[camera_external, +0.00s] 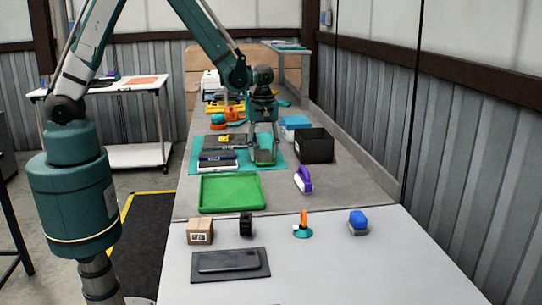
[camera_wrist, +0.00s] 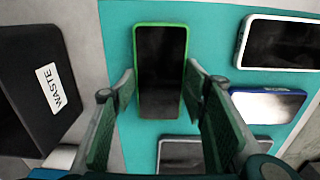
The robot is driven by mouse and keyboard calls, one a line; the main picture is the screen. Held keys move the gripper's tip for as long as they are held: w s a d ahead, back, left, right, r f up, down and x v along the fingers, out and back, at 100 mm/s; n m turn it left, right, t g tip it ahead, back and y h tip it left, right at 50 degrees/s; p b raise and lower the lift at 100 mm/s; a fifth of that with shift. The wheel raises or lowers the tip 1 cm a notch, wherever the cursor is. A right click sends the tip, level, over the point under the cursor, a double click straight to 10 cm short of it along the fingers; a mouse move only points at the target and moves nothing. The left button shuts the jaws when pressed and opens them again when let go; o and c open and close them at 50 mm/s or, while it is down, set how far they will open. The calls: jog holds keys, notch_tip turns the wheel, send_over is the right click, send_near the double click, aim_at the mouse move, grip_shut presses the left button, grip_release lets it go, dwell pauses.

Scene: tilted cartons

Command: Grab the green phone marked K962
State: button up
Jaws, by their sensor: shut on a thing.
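The green-rimmed phone (camera_wrist: 160,70) with a dark screen lies between the fingers of my gripper (camera_wrist: 161,88) in the wrist view, over the teal mat (camera_wrist: 215,18). Its K962 marking cannot be read. My gripper is shut on the phone's two long sides. In the external view my gripper (camera_external: 264,147) points down at the right part of the teal mat, with the green of the phone (camera_external: 265,157) showing at its fingers. I cannot tell whether the phone touches the mat.
A black WASTE box (camera_wrist: 30,85) stands left of the phone in the wrist view. A white-rimmed phone (camera_wrist: 282,43), a blue-rimmed phone (camera_wrist: 268,106) and a grey-rimmed phone (camera_wrist: 190,155) lie close by. A green tray (camera_external: 231,193) and a purple-and-white tool (camera_external: 303,179) are nearer the external camera.

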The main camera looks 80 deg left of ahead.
aim_at(263, 156)
notch_tip(263, 156, up, 10)
dwell(0.8)
